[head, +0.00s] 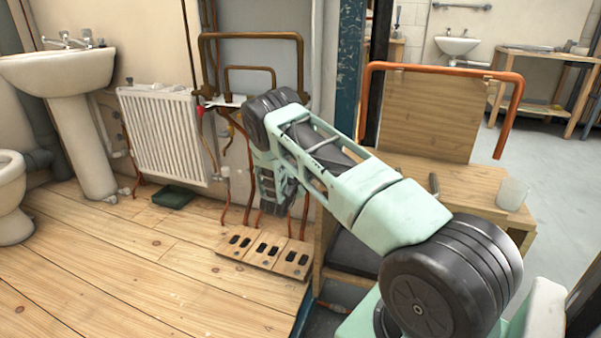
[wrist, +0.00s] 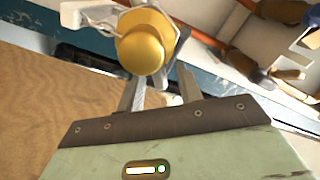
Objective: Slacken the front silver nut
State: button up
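In the wrist view a rounded brass-yellow fitting (wrist: 143,50) sits at the top centre, in front of the ends of my gripper's fingers. Silver metal (wrist: 183,36) shows at its right side; I cannot tell whether this is the nut or a fingertip. My gripper (wrist: 160,88) has its two grey fingers apart, one on each side below the fitting. Their tips are covered by the fitting, so I cannot tell whether they touch a nut. In the head view my arm reaches to the pipework, and its links hide the gripper and the nut.
Copper pipes (head: 250,37) run on the wall behind my arm, with a red handle (head: 199,111) beside them. A white radiator (head: 163,135) and a basin (head: 60,70) stand left. A wooden bench (head: 425,170) with a cup (head: 512,193) is right. The wooden floor (head: 120,270) is mostly clear.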

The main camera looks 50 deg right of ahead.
jog(key=p+v, duration=0.5)
jog(key=v, duration=1.2)
jog(key=shift+a, duration=0.2)
